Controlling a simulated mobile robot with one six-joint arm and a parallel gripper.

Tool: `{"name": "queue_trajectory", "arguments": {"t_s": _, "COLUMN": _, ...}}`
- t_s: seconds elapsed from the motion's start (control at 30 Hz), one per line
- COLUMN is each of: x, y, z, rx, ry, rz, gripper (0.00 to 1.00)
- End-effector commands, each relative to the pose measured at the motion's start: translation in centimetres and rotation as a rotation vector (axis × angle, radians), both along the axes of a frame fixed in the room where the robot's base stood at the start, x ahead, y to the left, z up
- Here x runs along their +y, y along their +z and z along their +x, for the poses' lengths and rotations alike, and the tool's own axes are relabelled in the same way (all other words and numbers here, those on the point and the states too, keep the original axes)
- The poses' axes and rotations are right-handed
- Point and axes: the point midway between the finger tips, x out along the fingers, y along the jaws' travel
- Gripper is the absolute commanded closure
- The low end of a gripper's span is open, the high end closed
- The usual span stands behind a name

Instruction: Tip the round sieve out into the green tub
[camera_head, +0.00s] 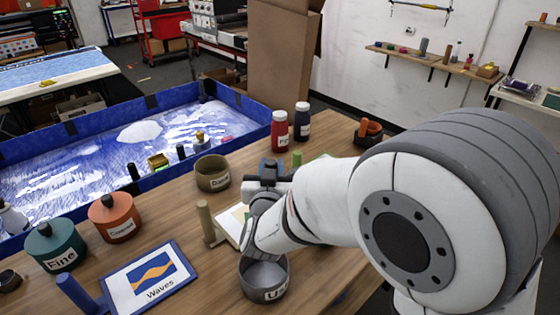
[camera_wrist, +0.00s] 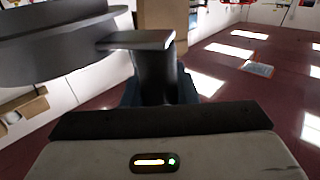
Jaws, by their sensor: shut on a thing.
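A round dark-grey body, which looks like the round sieve (camera_wrist: 50,45), fills the upper left of the wrist view, with a flat-topped grey piece beside it between the blue fingertips. My gripper (camera_wrist: 160,95) is shut on that grey piece. In the head view my gripper (camera_head: 268,178) is above the middle of the table, partly behind my wrist. The held sieve cannot be made out clearly there. The green tub (camera_head: 46,240), labelled "Fine", stands at the left front of the table, well left of my gripper. Its inside cannot be seen.
An orange tub (camera_head: 112,208) stands beside the green one. A brown open pot (camera_head: 213,166) and a labelled grey pot (camera_head: 262,272) are nearer my gripper.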

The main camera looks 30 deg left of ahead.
Motion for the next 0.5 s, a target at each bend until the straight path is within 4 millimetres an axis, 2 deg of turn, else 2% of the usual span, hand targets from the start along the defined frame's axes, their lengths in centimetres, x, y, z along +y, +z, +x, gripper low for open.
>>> {"name": "queue_trajectory", "arguments": {"t_s": 0.5, "x": -1.0, "y": -2.7, "z": 1.0, "rx": 0.000, "ry": -0.023, "rz": 0.000, "gripper": 1.00}}
